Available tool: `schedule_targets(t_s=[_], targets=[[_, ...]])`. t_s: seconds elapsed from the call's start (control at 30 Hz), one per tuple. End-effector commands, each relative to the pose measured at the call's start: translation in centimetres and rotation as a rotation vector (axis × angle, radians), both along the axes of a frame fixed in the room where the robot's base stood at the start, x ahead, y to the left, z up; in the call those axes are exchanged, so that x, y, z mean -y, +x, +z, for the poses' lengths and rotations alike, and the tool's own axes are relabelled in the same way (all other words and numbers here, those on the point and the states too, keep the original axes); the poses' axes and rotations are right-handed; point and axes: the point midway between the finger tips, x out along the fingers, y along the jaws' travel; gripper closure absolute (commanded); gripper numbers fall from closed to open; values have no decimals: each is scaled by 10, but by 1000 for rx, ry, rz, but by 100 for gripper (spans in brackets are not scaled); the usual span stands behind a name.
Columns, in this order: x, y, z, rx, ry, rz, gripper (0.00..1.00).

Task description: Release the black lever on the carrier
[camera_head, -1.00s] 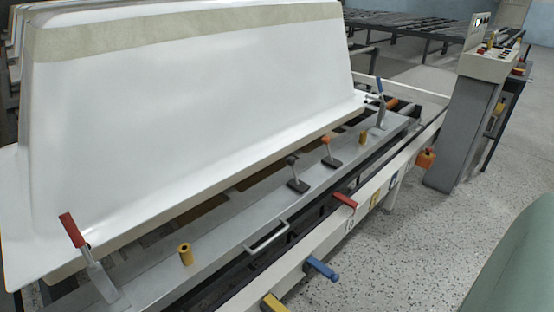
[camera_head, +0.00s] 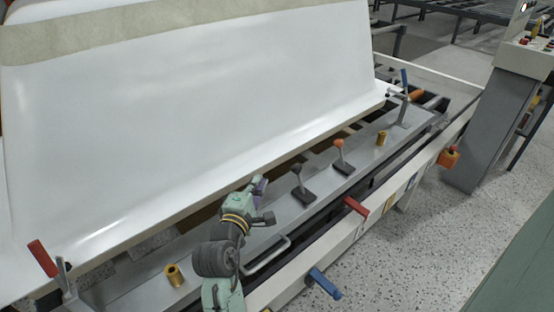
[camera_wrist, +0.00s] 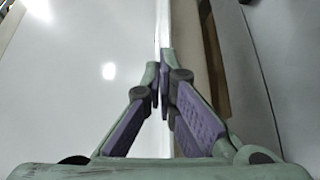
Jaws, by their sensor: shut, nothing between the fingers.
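The black lever (camera_head: 297,170) stands on a dark base on the grey carrier (camera_head: 365,163), its knob leaning back toward the white tub shell (camera_head: 200,110). My gripper (camera_head: 261,184) is to the left of the black lever, over the carrier near the shell's lower edge, and apart from the lever. In the wrist view my gripper (camera_wrist: 159,76) has its purple fingers together and nothing between them. The shell's white surface fills the left of that view. The black lever cannot be clearly made out there.
An orange-knobbed lever (camera_head: 338,144) stands just right of the black one. A metal handle (camera_head: 268,255), a red lever (camera_head: 355,206) and a blue lever (camera_head: 324,283) are along the front. Yellow knobs (camera_head: 173,275) and red-handled (camera_head: 43,259) and blue-handled (camera_head: 404,80) clamps stand along the carrier.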

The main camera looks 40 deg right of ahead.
Motion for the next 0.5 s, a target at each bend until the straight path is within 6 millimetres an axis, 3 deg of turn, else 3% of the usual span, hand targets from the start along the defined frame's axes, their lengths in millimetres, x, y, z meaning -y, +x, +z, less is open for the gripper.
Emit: schedule_targets(t_s=[0.13,0.5], targets=[[22,-22,-15,-76,-13,-68,100],[25,-21,-16,-78,-13,-70,100]])
